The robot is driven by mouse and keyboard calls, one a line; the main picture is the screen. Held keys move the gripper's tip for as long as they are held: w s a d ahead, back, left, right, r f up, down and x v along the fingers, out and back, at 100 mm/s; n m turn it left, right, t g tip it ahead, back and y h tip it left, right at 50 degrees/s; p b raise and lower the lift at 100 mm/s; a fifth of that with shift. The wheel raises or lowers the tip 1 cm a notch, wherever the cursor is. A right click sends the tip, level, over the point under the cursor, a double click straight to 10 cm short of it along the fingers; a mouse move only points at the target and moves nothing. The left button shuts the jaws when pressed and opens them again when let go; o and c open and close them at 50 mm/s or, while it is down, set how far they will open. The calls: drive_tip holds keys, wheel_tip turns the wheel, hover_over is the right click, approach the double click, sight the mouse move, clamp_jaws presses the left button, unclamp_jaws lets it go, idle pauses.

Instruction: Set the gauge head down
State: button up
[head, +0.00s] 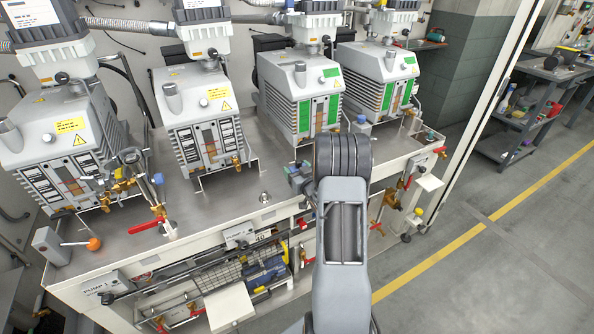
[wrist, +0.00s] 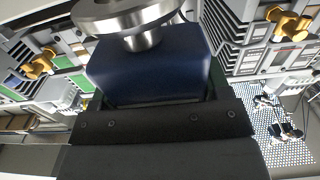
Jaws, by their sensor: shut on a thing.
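The gauge head (wrist: 150,75) fills the middle of the wrist view. It has a dark blue block body and a shiny round metal flange at the top of the picture. My gripper (wrist: 155,102) is shut on the blue body. Its dark crossbar covers the lower end of the body. What lies directly beyond the gauge head is hidden, so I cannot tell whether it touches anything.
Several grey vacuum pumps (head: 200,110) stand along the back of the bench. A small metal fitting (head: 265,198) stands on the bare deck left of my arm. Red-handled valves (head: 150,227) stick out at the front. A shelf cart (head: 530,105) stands at the right beyond open floor.

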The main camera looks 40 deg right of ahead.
drive_tip(key=shift+f+b, duration=0.65)
drive_tip(key=shift+b, duration=0.2)
drive_tip(key=o, duration=1.1)
drive_tip(key=shift+r, duration=0.15)
